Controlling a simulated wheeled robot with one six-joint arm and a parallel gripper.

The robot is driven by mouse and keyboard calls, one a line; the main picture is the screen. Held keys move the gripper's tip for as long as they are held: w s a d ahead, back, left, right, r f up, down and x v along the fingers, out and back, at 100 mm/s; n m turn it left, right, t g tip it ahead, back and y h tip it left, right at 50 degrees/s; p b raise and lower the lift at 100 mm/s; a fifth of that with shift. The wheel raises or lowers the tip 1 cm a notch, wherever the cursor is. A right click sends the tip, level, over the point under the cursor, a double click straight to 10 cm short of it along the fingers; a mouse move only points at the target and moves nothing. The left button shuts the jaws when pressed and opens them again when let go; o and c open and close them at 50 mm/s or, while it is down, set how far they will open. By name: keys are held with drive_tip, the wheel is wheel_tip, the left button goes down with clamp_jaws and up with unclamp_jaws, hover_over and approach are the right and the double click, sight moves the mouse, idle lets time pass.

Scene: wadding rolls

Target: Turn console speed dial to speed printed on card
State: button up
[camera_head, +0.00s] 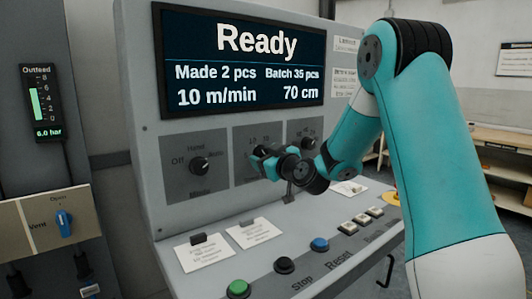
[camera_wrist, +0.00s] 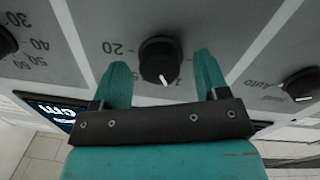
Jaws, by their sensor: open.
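My gripper (camera_head: 264,160) is in front of the console's middle dial panel (camera_head: 244,140) and hides its dial. In the wrist view my gripper (camera_wrist: 162,76) is open, its two teal fingers on either side of a black dial (camera_wrist: 159,58), with no clear contact. The dial's white pointer line points down in that view; "20" is printed to its left, and the mark by the right finger is partly hidden. The console screen (camera_head: 240,60) shows "Ready", "10 m/min" and "70 cm".
A Hand/Off/Auto dial (camera_head: 199,166) is to the left and another dial (camera_head: 308,143) to the right. Green (camera_head: 238,288), black (camera_head: 284,265) and blue (camera_head: 320,244) buttons sit on the shelf below. A vent valve (camera_head: 64,222) is at far left.

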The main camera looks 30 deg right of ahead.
drive_tip(key=c, duration=0.9)
drive_tip(key=shift+a, duration=0.1)
drive_tip(key=shift+m, duration=0.3)
drive_tip(key=m, duration=1)
drive_tip(key=shift+r+m+g, duration=0.1)
drive_tip(key=shift+m+g, duration=0.2)
drive_tip(key=shift+m, duration=0.1)
